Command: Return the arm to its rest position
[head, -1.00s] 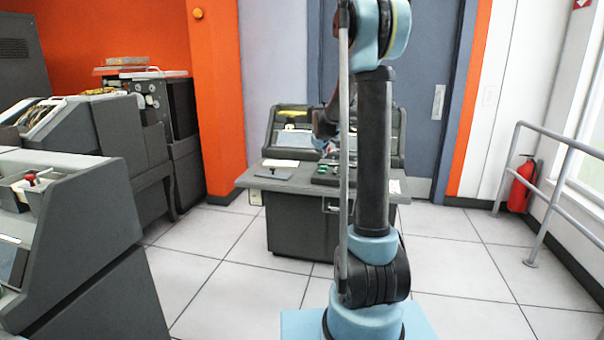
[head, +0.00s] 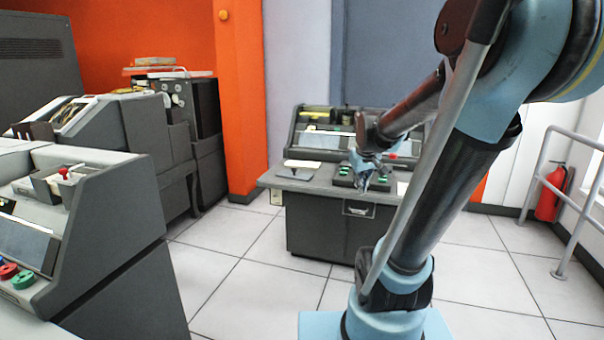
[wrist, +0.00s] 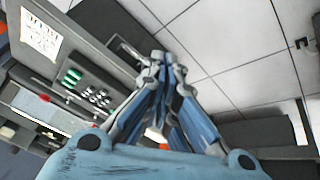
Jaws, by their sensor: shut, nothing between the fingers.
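My arm (head: 440,190) rises from its light blue base at the lower right of the head view. It leans to the right, and its forearm reaches forward and left. My gripper (head: 362,184) is at the forearm's end, in line with the desk console in the head view. In the wrist view my gripper (wrist: 160,58) has its blue fingers drawn together, with nothing between them. The fingertips appear over the console's front edge and the tiled floor; their height above it I cannot tell.
The grey desk console (head: 330,230) has green buttons beside a paper sheet. Grey machines (head: 95,230) stand at the left. A metal railing (head: 575,225) and a red fire extinguisher (head: 551,192) are at the right. Tiled floor (head: 240,285) lies open between the machines and my base.

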